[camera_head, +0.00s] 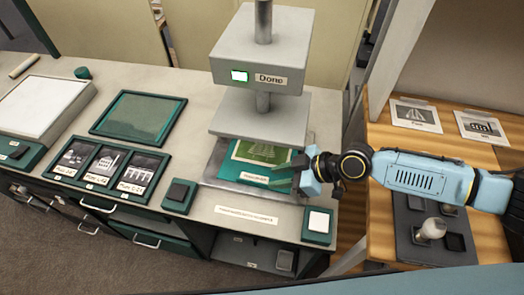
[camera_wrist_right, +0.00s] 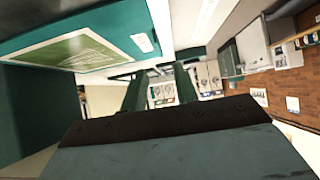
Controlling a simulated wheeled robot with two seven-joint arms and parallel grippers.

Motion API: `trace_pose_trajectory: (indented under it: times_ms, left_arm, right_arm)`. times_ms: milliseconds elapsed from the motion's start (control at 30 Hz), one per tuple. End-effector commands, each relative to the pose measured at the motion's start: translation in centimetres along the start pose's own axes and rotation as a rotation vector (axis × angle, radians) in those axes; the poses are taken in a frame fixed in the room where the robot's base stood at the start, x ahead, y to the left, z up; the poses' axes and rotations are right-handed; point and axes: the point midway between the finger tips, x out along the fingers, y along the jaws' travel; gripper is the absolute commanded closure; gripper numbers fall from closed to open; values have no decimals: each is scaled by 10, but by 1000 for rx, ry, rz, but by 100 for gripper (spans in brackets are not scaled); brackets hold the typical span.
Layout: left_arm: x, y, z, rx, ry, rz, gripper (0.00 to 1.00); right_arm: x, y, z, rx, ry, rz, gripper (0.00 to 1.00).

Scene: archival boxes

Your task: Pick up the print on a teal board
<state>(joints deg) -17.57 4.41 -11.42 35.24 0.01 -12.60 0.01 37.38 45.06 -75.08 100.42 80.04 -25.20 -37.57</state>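The print (camera_head: 262,153) is a green picture on a teal board (camera_head: 262,175), lying on the grey bed of the press under its raised plate. In the right wrist view the print (camera_wrist_right: 75,47) and its teal board (camera_wrist_right: 140,62) show large at upper left. My right gripper (camera_head: 306,172) is at the board's right edge in the head view, very close to it. I cannot tell whether it touches the board. My left gripper is not in view.
The press (camera_head: 258,52) has a lit green screen and a "Done" label. To its left are an empty teal tray (camera_head: 138,114), framed photo plates (camera_head: 105,168) and a white-topped box (camera_head: 45,105). A wooden table (camera_head: 475,190) with cards and a dark tray (camera_head: 432,235) stands right.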

Motion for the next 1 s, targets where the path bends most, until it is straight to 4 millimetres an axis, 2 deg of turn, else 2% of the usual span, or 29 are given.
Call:
trace_pose_trajectory:
  times_ms: [100,333,600,900,1000]
  left_arm:
    - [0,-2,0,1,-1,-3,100]
    - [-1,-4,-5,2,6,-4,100]
    - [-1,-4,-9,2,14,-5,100]
    - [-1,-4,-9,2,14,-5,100]
    - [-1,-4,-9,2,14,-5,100]
  right_arm:
    - [17,1,-1,-1,2,1,70]
    - [34,0,0,-1,0,0,70]
    - [71,0,2,-1,1,0,70]
    - [75,0,2,-1,0,1,70]
    - [75,0,2,-1,0,1,83]
